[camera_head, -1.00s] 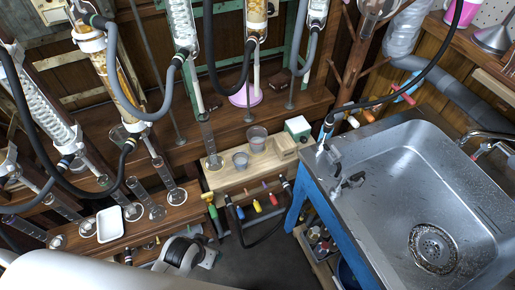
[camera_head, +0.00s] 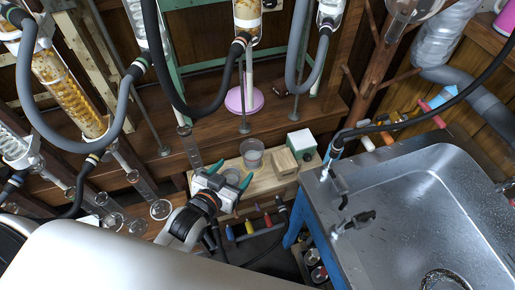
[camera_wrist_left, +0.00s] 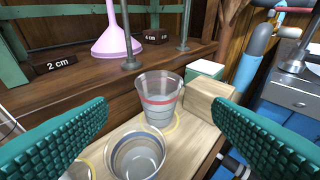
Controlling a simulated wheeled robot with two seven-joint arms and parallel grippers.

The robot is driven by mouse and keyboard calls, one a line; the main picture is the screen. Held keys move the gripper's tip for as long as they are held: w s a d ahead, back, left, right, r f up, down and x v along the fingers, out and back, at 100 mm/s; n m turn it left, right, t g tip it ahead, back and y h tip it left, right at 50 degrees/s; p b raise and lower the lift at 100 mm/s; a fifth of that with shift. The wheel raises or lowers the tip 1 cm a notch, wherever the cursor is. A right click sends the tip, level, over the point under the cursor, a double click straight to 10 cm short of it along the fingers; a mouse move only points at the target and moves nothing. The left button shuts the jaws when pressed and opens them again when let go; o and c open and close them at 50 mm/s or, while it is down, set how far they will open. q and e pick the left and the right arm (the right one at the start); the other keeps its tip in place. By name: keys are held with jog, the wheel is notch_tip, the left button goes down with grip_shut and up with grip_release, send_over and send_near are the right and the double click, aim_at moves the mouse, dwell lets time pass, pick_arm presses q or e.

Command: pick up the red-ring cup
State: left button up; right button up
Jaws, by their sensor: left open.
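The red-ring cup (camera_head: 252,153) is a clear cup standing upright on the light wooden board (camera_head: 283,187). In the left wrist view the red-ring cup (camera_wrist_left: 160,90) has a red band below its rim and stands ahead, between the lines of my fingers. My left gripper (camera_head: 231,174) is open, its teal pads apart, short of this cup and not closed on it. A second cup with a blue ring (camera_wrist_left: 137,155) stands nearer, in front of the red-ring cup and to its left. In the head view my gripper mostly hides it. My right gripper is not in view.
A wooden block (camera_wrist_left: 208,104) stands close at the red-ring cup's right, with a green-and-white box (camera_head: 301,141) behind it. A wooden ledge with a pink funnel (camera_wrist_left: 116,40) rises behind. The metal sink (camera_head: 400,215) lies right; glassware and hoses hang at left.

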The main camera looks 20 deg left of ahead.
pick_arm(q)
send_near(257, 143)
jog(key=shift+w+f, duration=0.2)
jog(key=shift+f, duration=0.1)
jog(key=x, duration=0.4)
jog(key=shift+w+d+b, duration=0.1)
jog(key=shift+w+b, duration=0.15)
jog(key=shift+b, duration=0.1)
jog(key=shift+r, duration=0.1)
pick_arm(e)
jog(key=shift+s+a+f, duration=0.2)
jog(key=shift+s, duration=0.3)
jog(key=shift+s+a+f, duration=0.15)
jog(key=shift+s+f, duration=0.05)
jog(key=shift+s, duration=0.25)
pick_arm(q)
jog(key=c, duration=0.9)
jog(key=shift+c, duration=0.7)
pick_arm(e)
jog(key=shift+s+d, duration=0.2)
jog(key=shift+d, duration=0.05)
pick_arm(q)
jog(key=shift+r, duration=0.15)
